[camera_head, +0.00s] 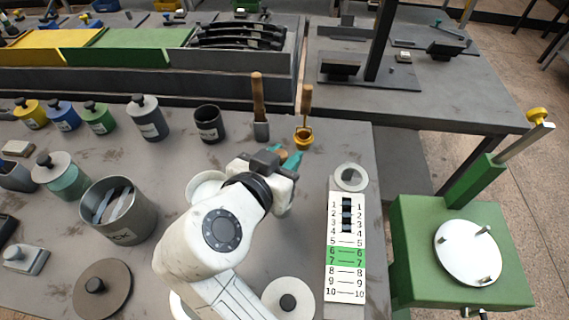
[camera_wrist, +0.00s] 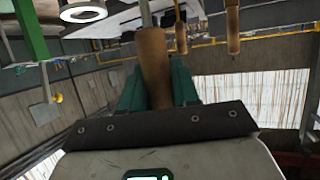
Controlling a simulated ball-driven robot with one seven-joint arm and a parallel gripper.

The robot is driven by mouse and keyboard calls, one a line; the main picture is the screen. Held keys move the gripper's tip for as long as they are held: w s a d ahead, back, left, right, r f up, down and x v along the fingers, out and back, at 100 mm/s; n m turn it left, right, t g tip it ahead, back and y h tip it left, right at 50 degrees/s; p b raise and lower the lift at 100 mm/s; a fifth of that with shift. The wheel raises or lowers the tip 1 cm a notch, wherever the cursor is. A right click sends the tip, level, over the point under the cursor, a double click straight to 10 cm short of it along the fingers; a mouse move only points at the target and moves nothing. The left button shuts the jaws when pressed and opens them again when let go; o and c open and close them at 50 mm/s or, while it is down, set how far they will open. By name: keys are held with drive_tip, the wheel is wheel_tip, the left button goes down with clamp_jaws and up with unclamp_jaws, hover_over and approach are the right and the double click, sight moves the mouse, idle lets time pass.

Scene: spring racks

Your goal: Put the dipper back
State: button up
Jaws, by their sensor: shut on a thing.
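My gripper (camera_head: 288,158) with teal fingers is shut on a wooden-handled tool, which I take to be the dipper (camera_wrist: 153,62). In the wrist view the handle sits between the two fingers, and a thin metal rod runs from its end toward the table side. The tool's far end is hidden in both views. In the head view the gripper is over the table, just in front of two upright wooden-handled tools.
A dark cup (camera_head: 208,124) and several lidded pots stand to the left. A grey canister (camera_head: 118,211) stands nearer. A numbered strip (camera_head: 346,245) with a white ring (camera_head: 351,177) lies to the right. Beyond the edge is a green machine (camera_head: 462,250) with a white disc.

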drive_tip(key=shift+w+f, duration=0.5)
drive_tip(key=shift+f, duration=0.1)
drive_tip(key=f, duration=0.2)
drive_tip(key=f+p, duration=0.1)
drive_tip(key=f, duration=0.1)
drive_tip(key=shift+w, duration=0.4)
drive_tip(key=shift+f, duration=0.15)
drive_tip(key=o, duration=1)
